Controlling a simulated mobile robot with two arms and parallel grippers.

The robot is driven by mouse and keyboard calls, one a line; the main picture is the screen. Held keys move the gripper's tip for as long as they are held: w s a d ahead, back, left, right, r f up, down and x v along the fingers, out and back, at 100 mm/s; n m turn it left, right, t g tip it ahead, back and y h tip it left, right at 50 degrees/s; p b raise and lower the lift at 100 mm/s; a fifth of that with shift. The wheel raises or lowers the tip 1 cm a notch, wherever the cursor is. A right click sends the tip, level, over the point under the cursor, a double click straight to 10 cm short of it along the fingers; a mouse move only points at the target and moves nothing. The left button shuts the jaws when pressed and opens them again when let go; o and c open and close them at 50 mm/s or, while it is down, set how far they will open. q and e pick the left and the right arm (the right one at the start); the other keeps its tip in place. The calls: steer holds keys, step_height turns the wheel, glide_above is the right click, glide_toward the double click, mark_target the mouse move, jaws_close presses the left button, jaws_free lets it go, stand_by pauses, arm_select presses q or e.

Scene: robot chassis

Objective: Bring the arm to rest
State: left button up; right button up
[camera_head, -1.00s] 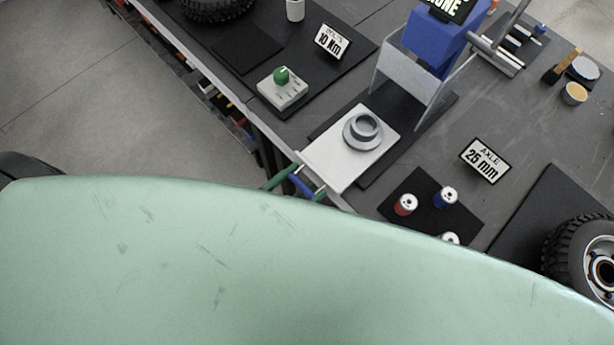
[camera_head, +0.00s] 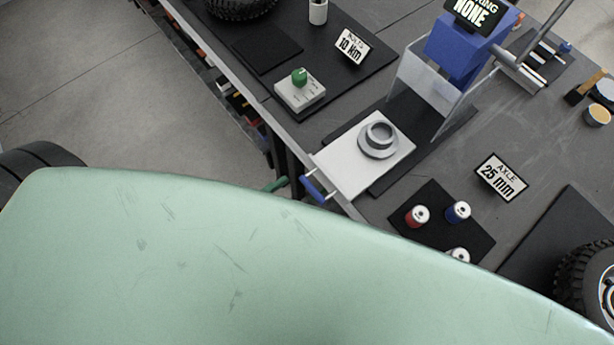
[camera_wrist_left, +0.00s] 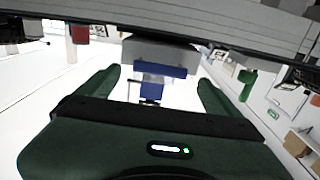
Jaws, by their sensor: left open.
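My left gripper (camera_wrist_left: 157,80) is open in the left wrist view, with its two dark green fingers spread and nothing held between them. One green finger (camera_head: 276,185) shows in the head view, left of and apart from a blue handle (camera_head: 314,188). The rest of the left arm is hidden in the head view. The handle is on the near edge of a white plate (camera_head: 340,172), which carries a grey ring part (camera_head: 378,139). In the left wrist view a blue bar (camera_wrist_left: 160,70) shows beyond and between the fingers. My right gripper is not in view.
A blue press (camera_head: 462,50) with clear side panels stands behind the plate on the grey bench. A green-knobbed box (camera_head: 300,92) is to the left. Several small cans, including a red one (camera_head: 417,216), and a tyre (camera_head: 590,275) are to the right. Open floor lies left.

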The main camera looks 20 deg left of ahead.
arm_select(q)
steer(key=shift+v, duration=1.15)
steer(key=s+a+f+n+g+y, duration=0.1)
steer(key=a+f+g+y, duration=0.25)
steer(key=f, duration=0.95)
steer(key=s+a+f+g+y, duration=0.1)
steer(key=a+f+g+y, duration=0.3)
steer(key=f, duration=1)
steer(key=s+a+f+n+g+y, duration=0.1)
steer(key=s+f+g, duration=0.6)
steer(key=s+f, duration=0.7)
steer(key=shift+s+a+n, duration=0.6)
steer(key=shift+s+n, duration=0.1)
steer(key=shift+s, duration=0.15)
steer(key=shift+w+y, duration=0.1)
steer(key=shift+y, duration=0.15)
